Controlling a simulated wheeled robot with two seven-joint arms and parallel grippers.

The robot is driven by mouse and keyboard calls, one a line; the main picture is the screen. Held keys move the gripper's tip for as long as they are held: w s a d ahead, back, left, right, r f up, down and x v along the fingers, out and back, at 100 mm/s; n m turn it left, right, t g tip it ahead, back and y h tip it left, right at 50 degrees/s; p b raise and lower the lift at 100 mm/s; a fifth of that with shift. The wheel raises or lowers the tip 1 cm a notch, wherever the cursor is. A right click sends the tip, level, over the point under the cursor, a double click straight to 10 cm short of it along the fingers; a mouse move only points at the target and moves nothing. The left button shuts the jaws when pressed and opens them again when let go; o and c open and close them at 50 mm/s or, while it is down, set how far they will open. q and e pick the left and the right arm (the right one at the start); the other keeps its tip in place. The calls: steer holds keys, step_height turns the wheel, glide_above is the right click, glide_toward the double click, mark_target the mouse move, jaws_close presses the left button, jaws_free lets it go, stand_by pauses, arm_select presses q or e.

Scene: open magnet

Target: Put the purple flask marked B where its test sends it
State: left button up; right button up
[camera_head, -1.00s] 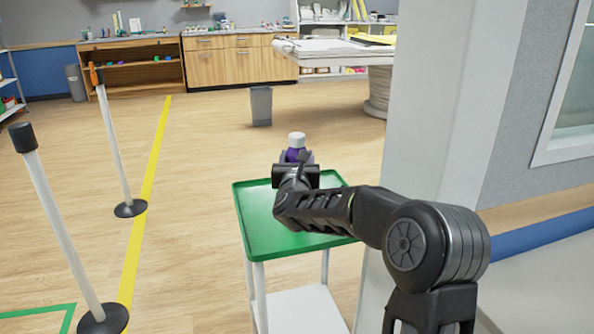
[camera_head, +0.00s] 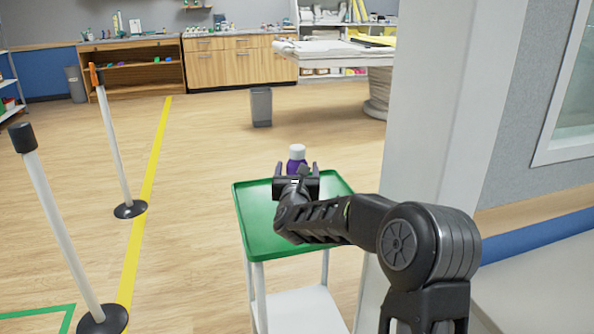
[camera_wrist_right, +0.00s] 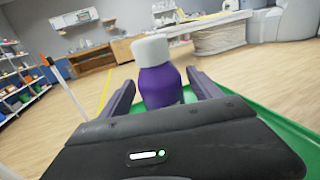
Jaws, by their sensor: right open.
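A purple flask (camera_head: 297,157) with a white cap stands upright at the far part of a green-topped cart (camera_head: 262,232). No letter can be read on it. My right gripper (camera_head: 297,168) is over the cart, just on the near side of the flask, and hides its lower part. In the right wrist view the flask (camera_wrist_right: 158,82) shows between the two spread fingers (camera_wrist_right: 161,92), with visible gaps on both sides. My left gripper is in no view.
Two white posts on dark round bases (camera_head: 130,209) stand left of the cart along a yellow floor line (camera_head: 147,190). A pale pillar (camera_head: 425,110) rises close to the right. A grey bin (camera_head: 261,107) and wooden cabinets (camera_head: 235,65) are at the back. Open floor lies between.

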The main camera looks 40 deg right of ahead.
steer(key=shift+s+a, duration=0.1)
steer(key=v, duration=1.1)
steer(key=shift+s+a+b, duration=0.25)
steer(key=shift+s+b, duration=0.05)
steer(key=shift+b, duration=0.15)
